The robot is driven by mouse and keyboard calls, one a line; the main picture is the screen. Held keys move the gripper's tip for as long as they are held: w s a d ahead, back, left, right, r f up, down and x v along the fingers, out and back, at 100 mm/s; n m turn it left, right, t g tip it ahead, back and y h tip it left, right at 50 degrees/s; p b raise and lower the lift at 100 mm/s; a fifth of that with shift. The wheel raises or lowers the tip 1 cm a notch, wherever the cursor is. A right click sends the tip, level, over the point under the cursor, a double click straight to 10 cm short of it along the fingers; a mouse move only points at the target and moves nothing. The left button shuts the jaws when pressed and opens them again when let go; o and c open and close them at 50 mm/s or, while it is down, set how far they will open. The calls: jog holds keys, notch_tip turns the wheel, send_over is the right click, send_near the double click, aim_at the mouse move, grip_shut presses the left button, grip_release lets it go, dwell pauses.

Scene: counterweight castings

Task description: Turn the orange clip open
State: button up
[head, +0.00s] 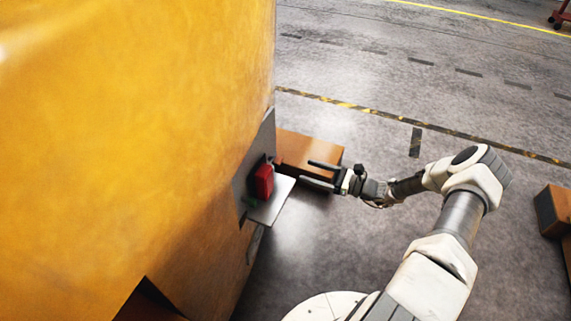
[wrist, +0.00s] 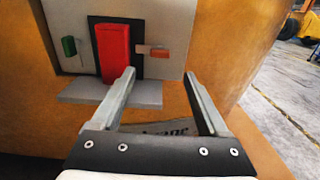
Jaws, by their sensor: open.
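The orange clip (wrist: 152,51) is a small lever sticking out to the right of a red block (wrist: 113,52) in the wrist view. It lies roughly level and points right. The red block also shows in the head view (head: 264,181), where I cannot make out the orange clip. A green clip (wrist: 69,46) stands upright on the block's left side. My gripper (wrist: 158,72) is open and empty. Its fingers point at the plate, below and to either side of the orange clip, apart from it. In the head view my gripper (head: 314,174) is right of the red block.
A grey plate (wrist: 164,14) with a ledge (wrist: 140,95) is fixed to the large yellow-orange casting (head: 130,120). A brown box (head: 300,150) lies on the floor behind my gripper. Another brown box (head: 553,210) is at the right edge. The floor between is open.

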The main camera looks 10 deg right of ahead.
aim_at(281, 162)
jog(key=x, duration=0.9)
jog(key=shift+a+b, duration=0.1)
jog(key=shift+b, duration=0.3)
grip_shut()
